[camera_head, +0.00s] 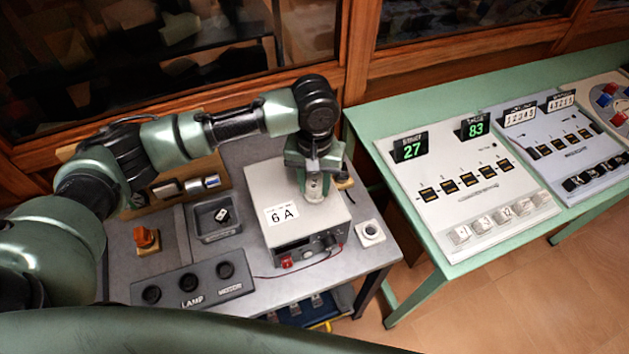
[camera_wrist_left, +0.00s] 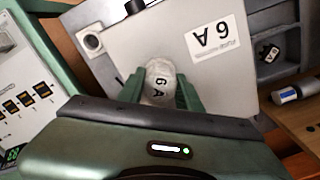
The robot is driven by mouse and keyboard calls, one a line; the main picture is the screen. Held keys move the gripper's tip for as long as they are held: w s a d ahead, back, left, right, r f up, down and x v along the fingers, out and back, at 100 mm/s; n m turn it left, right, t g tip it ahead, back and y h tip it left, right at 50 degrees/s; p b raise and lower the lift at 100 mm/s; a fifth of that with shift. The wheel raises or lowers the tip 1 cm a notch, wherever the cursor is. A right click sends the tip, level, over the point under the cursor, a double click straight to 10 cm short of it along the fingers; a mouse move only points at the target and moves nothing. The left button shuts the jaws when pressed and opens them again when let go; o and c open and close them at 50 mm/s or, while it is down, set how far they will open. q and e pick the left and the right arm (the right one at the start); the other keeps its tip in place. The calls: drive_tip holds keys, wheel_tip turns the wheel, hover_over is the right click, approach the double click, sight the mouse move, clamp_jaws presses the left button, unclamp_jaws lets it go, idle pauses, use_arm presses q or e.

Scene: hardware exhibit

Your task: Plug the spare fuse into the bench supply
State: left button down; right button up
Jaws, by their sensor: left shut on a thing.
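The bench supply (camera_head: 290,228) is a pale grey box with a "6 A" label on its top, standing on the grey bench. Its top also fills the middle of the left wrist view (camera_wrist_left: 205,85). My left gripper (camera_head: 315,188) points down over the supply's top, right of the label. It is shut on the spare fuse (camera_wrist_left: 160,82), a whitish cylinder marked "6 A", seen between the green fingers in the wrist view. The fuse's lower end and any socket beneath it are hidden, so I cannot tell whether it touches the supply. My right gripper is not in view.
A grey tray (camera_head: 218,235) holding a small black-and-white piece, an orange knob (camera_head: 146,238) and a black lamp/motor panel (camera_head: 192,285) stand left of the supply. Several cylinders lie on a wooden rack behind.

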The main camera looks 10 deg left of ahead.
use_arm(q)
drive_tip(key=shift+f, duration=0.1)
drive_tip(key=shift+c, duration=2)
unclamp_jaws()
drive_tip(key=shift+r+p, duration=3.55)
drive_tip(key=shift+p, duration=1.1)
drive_tip(key=shift+f, duration=0.1)
